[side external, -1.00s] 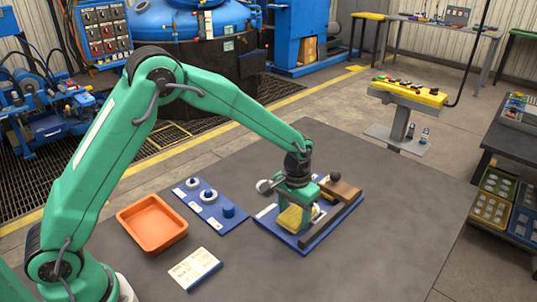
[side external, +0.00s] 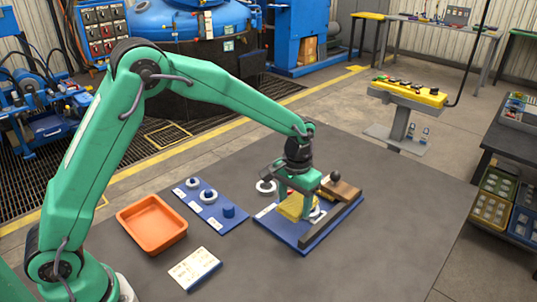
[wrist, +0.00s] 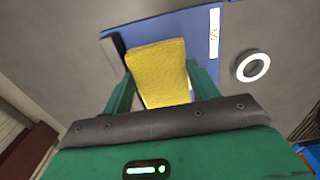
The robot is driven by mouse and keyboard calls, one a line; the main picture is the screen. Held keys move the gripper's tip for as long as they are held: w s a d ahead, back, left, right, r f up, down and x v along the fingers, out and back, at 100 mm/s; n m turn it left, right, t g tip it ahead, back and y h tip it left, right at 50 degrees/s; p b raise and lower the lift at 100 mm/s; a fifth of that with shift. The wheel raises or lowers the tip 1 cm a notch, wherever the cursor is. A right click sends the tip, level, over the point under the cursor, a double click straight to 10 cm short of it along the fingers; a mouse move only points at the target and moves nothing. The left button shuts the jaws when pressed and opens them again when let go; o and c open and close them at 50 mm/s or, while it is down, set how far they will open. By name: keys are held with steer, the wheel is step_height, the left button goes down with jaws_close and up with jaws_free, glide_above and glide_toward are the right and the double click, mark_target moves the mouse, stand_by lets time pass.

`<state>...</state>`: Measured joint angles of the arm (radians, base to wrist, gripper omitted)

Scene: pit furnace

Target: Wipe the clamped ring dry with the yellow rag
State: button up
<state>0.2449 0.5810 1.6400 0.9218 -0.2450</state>
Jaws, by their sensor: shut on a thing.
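The yellow rag (side external: 291,207) is between the fingers of my gripper (side external: 297,209), low over the blue board (side external: 268,220). In the wrist view the rag (wrist: 158,72) fills the gap between the two green fingers of my gripper (wrist: 160,82), which is shut on it. A small white edge (side external: 316,212) shows beside the rag on the board; it may be the clamped ring, mostly hidden by the rag and gripper. I cannot tell whether the rag touches it. A wooden block with a black knob (side external: 336,176) and a dark bar (side external: 333,227) stand on the board.
A loose white ring (wrist: 250,66) lies on the table just off the board. To the left are a blue plate (side external: 209,207) with rings and a blue peg, an orange tray (side external: 153,224) and a white card (side external: 195,269). The table's front right is clear.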

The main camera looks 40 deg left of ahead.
steer(key=shift+r, duration=1.45)
steer(key=shift+s+a+r, duration=0.15)
steer(key=shift+a+r, duration=0.25)
steer(key=shift+a, duration=0.05)
steer(key=s+a+r, duration=0.7)
steer(key=a+r, duration=0.1)
steer(key=a, duration=0.3)
steer(key=shift+s, duration=0.4)
steer(key=shift+w+a, duration=0.15)
